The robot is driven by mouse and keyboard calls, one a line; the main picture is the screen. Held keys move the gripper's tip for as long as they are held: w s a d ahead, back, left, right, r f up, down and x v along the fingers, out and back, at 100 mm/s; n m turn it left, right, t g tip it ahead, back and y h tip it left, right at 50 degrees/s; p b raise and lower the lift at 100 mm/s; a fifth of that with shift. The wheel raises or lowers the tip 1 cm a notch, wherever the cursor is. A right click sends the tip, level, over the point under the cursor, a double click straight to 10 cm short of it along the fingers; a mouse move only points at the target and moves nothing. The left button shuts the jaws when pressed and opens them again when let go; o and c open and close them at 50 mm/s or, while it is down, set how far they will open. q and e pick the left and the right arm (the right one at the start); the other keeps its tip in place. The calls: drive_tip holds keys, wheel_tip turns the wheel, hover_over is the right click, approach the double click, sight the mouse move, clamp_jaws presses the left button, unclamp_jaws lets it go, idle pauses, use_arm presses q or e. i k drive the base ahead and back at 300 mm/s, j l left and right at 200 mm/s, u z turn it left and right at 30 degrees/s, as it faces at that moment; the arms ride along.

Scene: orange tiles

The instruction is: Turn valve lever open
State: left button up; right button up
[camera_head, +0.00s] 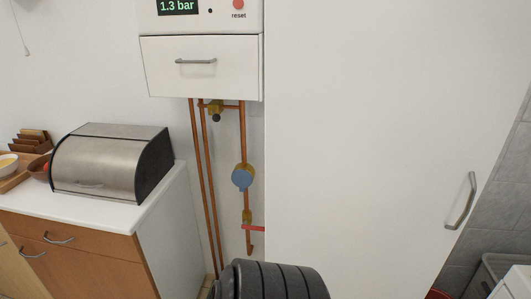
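A red valve lever (254,228) sticks out sideways to the right from a small brass valve (247,216) low on the right-hand copper pipe. The lever lies roughly horizontal, across the line of the pipe, and its right end reaches the edge of the tall white cabinet. A blue-faced round brass meter (242,177) sits on the same pipe above it. A dark ribbed form fills the bottom middle of the view, below the lever; I cannot make out gripper fingers on it. Neither of my grippers can be made out in view.
A white boiler (200,67) reading 1.3 bar hangs above the copper pipes (207,170). A brass fitting with a dark knob (215,109) sits under it. A tall white cabinet (370,140) closes the right side. A steel bread box (110,163) stands on the left counter (120,215).

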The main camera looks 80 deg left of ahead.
sight(244, 226)
drive_tip(key=u, duration=2.85)
